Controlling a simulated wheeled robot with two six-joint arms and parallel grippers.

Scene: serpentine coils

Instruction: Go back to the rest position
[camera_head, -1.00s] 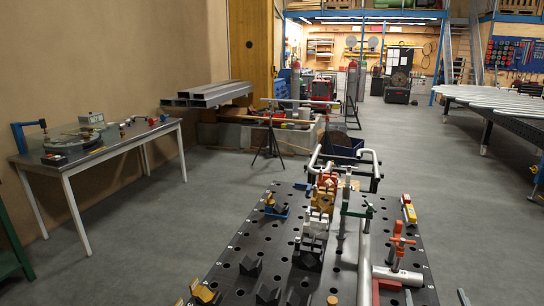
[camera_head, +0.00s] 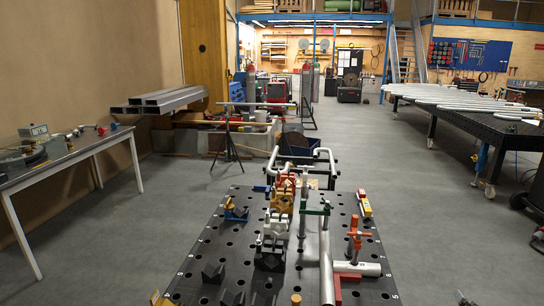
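An orange-red clamp (camera_head: 354,241) stands by a short pipe piece (camera_head: 358,268). A green clamp (camera_head: 315,212) stands behind the long pipe.
A side bench (camera_head: 62,165) with equipment stands at the left wall. A long black table (camera_head: 480,124) with pale pipes is at the right. A bent pipe frame (camera_head: 300,152) stands at the far end of the perforated table.

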